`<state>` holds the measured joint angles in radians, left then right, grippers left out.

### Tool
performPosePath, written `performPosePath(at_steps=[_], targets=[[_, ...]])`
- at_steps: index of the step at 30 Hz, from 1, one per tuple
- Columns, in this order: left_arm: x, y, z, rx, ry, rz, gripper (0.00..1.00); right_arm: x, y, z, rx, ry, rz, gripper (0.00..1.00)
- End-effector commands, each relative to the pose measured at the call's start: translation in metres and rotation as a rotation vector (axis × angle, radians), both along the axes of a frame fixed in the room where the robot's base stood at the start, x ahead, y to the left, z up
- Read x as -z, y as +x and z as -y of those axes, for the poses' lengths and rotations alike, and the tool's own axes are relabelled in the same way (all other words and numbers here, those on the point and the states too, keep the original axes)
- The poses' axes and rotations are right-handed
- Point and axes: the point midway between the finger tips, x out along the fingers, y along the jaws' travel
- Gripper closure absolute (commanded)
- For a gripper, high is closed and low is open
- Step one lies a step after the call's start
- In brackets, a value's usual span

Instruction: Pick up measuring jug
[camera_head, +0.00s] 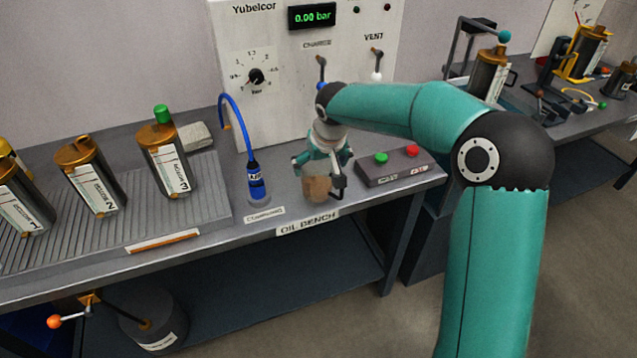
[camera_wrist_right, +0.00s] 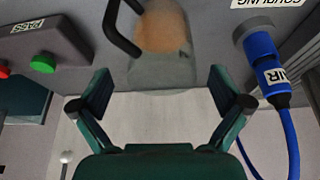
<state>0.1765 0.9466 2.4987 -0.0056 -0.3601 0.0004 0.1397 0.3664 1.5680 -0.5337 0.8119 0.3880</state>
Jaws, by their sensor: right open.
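The measuring jug (camera_head: 317,187) is clear with brown liquid in it and a dark handle on its right side. It stands on the oil bench in front of the grey panel. My right gripper (camera_head: 322,163) is over the jug and hides its upper part in the head view. In the right wrist view the jug (camera_wrist_right: 162,40) shows at the top, beyond and between the two spread fingers of the gripper (camera_wrist_right: 160,80), with its handle to the left. The fingers are open and hold nothing. My left gripper is not in view.
A blue air coupling (camera_head: 256,182) with a curved hose stands left of the jug. A button box (camera_head: 395,166) with green and red buttons sits to the right.

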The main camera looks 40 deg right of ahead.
Motion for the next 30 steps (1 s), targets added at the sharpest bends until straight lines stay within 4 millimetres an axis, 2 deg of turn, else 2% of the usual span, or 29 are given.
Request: performPosePath(at_steps=[8,18,26,30], targets=[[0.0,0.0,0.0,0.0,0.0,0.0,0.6,0.018,0.007,0.002,0.0,0.001,-0.002,0.0],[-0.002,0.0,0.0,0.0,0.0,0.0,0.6,0.056,0.023,0.006,0.001,0.002,-0.002,0.0],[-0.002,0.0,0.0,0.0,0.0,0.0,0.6,0.059,0.024,0.006,0.001,0.001,0.0,0.0],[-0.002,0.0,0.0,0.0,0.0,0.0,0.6,0.059,0.024,0.006,0.001,0.001,0.0,0.22]])
